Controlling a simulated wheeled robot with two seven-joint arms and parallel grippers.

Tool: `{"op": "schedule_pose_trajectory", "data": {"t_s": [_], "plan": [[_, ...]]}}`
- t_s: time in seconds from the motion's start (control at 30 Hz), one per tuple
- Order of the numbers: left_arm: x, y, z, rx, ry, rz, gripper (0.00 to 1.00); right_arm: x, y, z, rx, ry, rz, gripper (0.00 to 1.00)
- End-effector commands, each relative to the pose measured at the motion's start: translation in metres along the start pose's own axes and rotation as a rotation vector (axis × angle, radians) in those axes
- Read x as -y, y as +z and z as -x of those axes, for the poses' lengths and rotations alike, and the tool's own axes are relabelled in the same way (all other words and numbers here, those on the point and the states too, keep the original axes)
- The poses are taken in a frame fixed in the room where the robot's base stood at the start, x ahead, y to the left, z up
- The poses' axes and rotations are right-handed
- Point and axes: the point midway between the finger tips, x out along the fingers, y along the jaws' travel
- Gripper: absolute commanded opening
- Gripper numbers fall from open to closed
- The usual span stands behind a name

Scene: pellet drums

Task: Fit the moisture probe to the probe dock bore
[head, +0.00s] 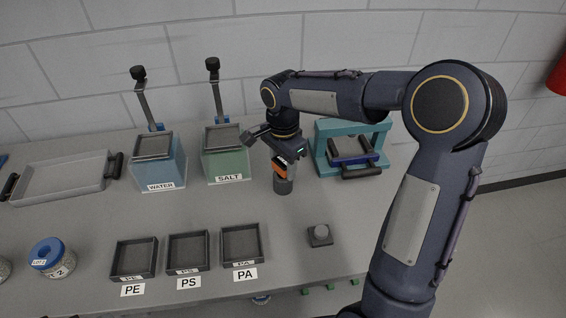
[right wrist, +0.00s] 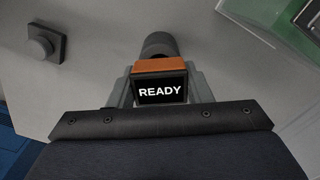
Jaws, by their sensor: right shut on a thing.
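My right gripper (head: 284,160) is shut on the moisture probe (head: 280,171), which has an orange body. In the right wrist view the probe (right wrist: 160,66) sits between the two grey fingers, and its screen reads READY. A dark grey cylinder (head: 283,187) shows directly below the orange part; I cannot tell whether it is the probe's lower end or a separate piece on the bench. A small square block with a round top (head: 320,236) sits nearer the front; I cannot tell whether it is the probe dock, and no bore is clearly visible. My left gripper is out of view.
A teal frame with a blue, dark-handled piece (head: 325,152) stands right of the gripper. The SALT box (head: 226,165) and WATER box (head: 158,175) stand left. Trays PE (head: 134,260), PS (head: 188,252) and PA (head: 242,245) line the front. A blue-lidded jar (head: 47,256) is far left.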

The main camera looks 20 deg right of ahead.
Motion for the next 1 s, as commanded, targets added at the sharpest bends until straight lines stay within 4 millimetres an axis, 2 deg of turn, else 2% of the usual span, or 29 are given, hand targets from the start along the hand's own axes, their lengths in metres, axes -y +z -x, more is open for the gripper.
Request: {"op": "schedule_pose_trajectory", "data": {"t_s": [0.4,0.43,0.6,0.87,1.0], "plan": [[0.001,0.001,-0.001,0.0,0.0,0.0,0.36,0.0,0.0,-0.002,0.0,0.0,0.0,0.18],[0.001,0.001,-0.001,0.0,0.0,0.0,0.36,0.0,0.0,-0.002,0.0,0.0,0.0,0.48],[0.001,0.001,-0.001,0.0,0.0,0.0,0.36,0.0,0.0,-0.002,0.0,0.0,0.0,0.7],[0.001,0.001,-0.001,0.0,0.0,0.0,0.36,0.0,0.0,-0.002,0.0,0.0,0.0,0.7],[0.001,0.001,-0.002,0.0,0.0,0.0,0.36,0.001,0.0,0.009,-0.001,-0.002,0.0,0.7]]}}
